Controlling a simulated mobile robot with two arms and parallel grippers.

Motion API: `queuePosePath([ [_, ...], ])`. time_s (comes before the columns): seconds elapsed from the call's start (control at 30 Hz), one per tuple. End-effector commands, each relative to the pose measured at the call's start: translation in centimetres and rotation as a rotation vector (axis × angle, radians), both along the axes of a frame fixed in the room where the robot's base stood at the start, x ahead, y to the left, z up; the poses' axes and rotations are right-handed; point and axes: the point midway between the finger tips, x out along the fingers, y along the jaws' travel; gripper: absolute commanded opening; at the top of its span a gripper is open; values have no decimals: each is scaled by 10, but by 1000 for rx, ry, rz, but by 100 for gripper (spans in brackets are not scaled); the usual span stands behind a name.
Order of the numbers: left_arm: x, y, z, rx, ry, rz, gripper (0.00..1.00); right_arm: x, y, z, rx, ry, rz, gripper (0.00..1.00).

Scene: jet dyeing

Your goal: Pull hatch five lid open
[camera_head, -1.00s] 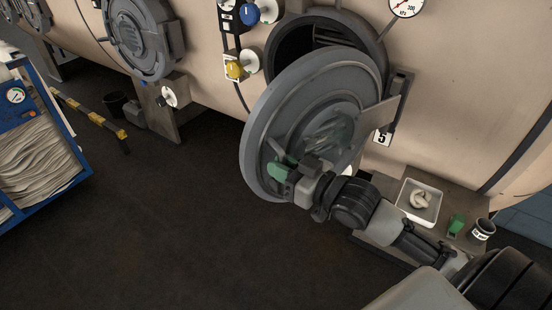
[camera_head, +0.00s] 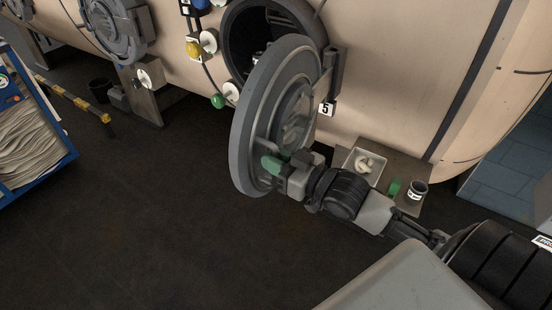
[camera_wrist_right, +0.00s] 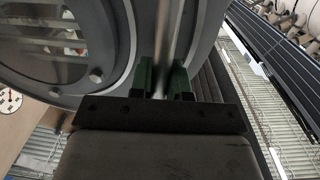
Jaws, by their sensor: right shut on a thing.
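The hatch five lid (camera_head: 246,112) is a thick grey disc, swung well away from its round opening (camera_head: 243,42), which shows dark behind it. The lid hangs on a hinge bracket (camera_head: 331,72) at its right, above the "5" plate (camera_head: 326,109). My right gripper (camera_head: 282,168) is at the lid's lower part, its green-padded fingers shut on the lid's handle. In the right wrist view, the metal handle bar (camera_wrist_right: 169,30) runs between the green pads of the gripper (camera_wrist_right: 163,80). My left gripper is not in view.
Under the hatch, a shelf (camera_head: 402,165) bears a white tray (camera_head: 350,169), a green item (camera_head: 394,187) and a dark cup (camera_head: 417,190). Coloured valve knobs (camera_head: 194,48) are left of the opening. A blue cart (camera_head: 70,157) stands at far left. The dark floor (camera_head: 170,235) in front is clear.

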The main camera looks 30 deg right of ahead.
Motion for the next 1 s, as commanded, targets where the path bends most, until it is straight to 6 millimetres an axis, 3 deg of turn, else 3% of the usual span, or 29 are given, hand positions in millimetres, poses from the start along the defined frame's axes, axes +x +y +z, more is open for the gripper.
queuePosePath([
  [0.3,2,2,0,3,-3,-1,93,0,0,1,9,3,0,0],
  [0.33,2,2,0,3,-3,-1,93,0,0,1,9,3,0,21],
  [0.47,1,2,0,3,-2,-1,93,0,0,1,6,1,0,41],
  [0.8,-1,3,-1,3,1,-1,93,-2,-2,-1,2,1,-1,41],
  [1.0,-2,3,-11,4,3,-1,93,-22,-10,-4,1,4,0,41],
])
